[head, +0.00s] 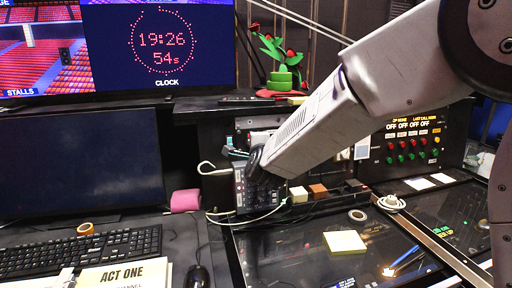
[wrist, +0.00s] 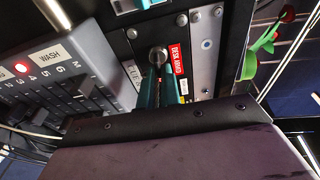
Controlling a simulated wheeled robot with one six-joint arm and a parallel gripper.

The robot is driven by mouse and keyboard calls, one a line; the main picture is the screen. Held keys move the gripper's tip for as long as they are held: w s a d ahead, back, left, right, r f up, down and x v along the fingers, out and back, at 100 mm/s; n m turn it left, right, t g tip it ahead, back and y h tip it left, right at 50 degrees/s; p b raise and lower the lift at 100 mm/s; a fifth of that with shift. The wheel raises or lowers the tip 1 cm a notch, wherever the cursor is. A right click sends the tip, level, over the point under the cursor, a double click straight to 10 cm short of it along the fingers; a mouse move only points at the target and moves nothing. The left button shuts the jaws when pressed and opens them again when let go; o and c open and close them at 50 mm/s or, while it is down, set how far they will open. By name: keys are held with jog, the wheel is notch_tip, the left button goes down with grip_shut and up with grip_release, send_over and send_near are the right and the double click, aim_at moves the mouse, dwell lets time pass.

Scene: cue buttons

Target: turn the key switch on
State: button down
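The key switch (wrist: 158,56) shows in the wrist view as a dark round knob on a metal panel, beside a red label (wrist: 178,60) with white lettering. My gripper (wrist: 158,76) has two narrow teal fingers close together, with their tips right at the lower side of the knob. The picture does not show clearly whether they grip the key or only stand around it. In the head view the arm's end hides the key switch, and the fingertips cannot be made out there.
A grey fader box (wrist: 65,80) with a lit red light is left of the switch. A green plant (head: 284,60) stands on the shelf above. A panel of coloured buttons (head: 412,150) is at the right. Monitors, a keyboard (head: 85,252) and a yellow note pad (head: 345,242) occupy the desk.

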dwell(0.3)
jog(key=c, duration=1.6)
grip_release()
jog(key=s+d+r, duration=0.1)
jog(key=s, duration=0.6)
jog(key=shift+s, duration=0.35)
jog(key=s+f+n+g+y, duration=0.3)
jog(key=s+f+n+g, duration=0.6)
jog(key=s+n, duration=0.2)
jog(key=s+d+r+n+g+h, duration=0.2)
jog(key=s+d+g, duration=0.1)
jog(key=s+d, duration=1)
jog(key=s+d+r+n+g+h, duration=0.2)
jog(key=s+d+n+h, duration=0.1)
jog(key=s+d, duration=1)
jog(key=shift+d+r+g, duration=0.2)
jog(key=shift+r+g, duration=0.1)
jog(key=shift+g, duration=0.1)
